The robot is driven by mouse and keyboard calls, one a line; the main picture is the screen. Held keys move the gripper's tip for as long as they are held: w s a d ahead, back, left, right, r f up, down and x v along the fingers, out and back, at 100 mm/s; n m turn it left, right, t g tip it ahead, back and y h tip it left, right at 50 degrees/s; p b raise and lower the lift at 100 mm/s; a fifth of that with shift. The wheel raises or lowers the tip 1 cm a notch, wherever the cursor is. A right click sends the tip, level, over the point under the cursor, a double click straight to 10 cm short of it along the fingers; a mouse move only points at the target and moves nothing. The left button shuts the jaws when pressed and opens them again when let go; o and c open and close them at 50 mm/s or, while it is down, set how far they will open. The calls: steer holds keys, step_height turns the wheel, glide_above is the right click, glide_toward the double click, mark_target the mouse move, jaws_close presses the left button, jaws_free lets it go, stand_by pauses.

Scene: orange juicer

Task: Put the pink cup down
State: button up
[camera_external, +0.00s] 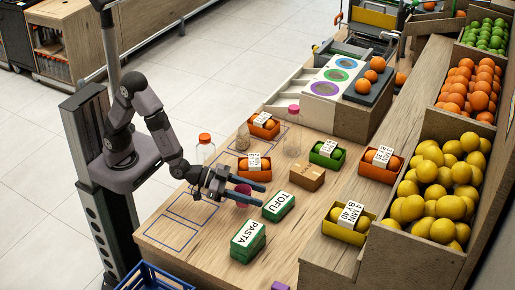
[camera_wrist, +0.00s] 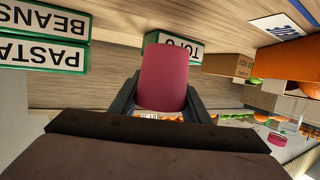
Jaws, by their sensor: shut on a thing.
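The pink cup (camera_wrist: 164,78) is between the two fingers of my gripper (camera_wrist: 160,100) in the wrist view, and the fingers are shut on it. In the external view the pink cup (camera_external: 242,190) shows between the blue-tinted fingers of my gripper (camera_external: 250,190), over the wooden table (camera_external: 180,255). Whether the cup touches the table cannot be told. Its lower part is partly hidden by the gripper.
A green TOFU box (camera_external: 278,207) and a PASTA box (camera_external: 248,240) are close to the right and front. A cardboard box (camera_external: 307,177) and small orange crate (camera_external: 255,168) stand behind. Blue outlined rectangles (camera_external: 180,222) on the table at left are bare. A clear bottle (camera_external: 205,152) stands behind my arm.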

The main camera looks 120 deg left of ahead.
steer(key=shift+f, duration=1.75)
steer(key=shift+f, duration=0.1)
steer(key=shift+f+b, duration=0.15)
steer(key=shift+b, duration=0.15)
steer(key=o, duration=1.1)
steer(key=shift+r+p, duration=0.3)
steer(key=shift+r, duration=0.05)
steer(key=v, duration=0.7)
steer(key=shift+s+b, duration=0.25)
steer(key=shift+b, duration=0.15)
steer(key=shift+c, duration=1)
